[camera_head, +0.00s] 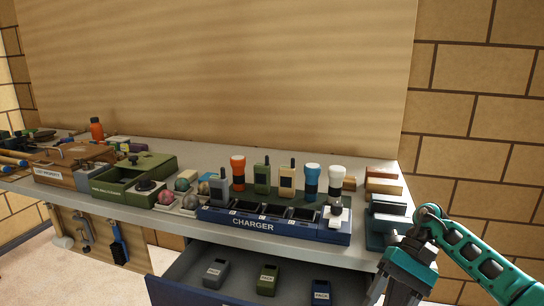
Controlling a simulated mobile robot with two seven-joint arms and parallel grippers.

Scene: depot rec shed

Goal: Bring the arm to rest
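My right arm (480,258), teal and black, comes in from the right edge. It bends at a joint beside the table's right end. My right gripper (396,292) hangs downward in front of the table's right front corner, near the open drawer's right side. Its fingertips are cut off by the bottom edge, so I cannot tell if it is open or holds anything. My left arm and gripper are not in view.
A blue charger (270,226) stands on the table, with radios and flashlights on and behind it. A green case (120,193) and brown box (50,167) stand left. Tools hang below the left side.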

